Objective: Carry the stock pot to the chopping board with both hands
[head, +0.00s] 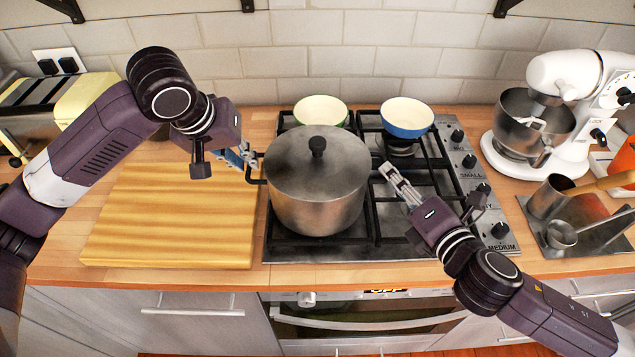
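The stock pot (318,190) is a steel pot with a lid and a dark knob. It appears to stand upright on the left front of the gas hob. The wooden chopping board (170,220) lies on the counter left of the hob, its top bare. My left gripper (247,158) is at the pot's dark left handle (253,177); whether its fingers close on the handle is unclear. My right gripper (386,170) has its fingertips by the pot's right side. The right handle is mostly hidden there, and I cannot tell whether the fingers hold it.
A green-rimmed bowl (321,110) and a blue bowl (407,117) stand on the back of the hob (400,238). A white stand mixer (567,75) and a steel utensil holder (548,198) are at the right. A yellow toaster (88,97) is at the back left.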

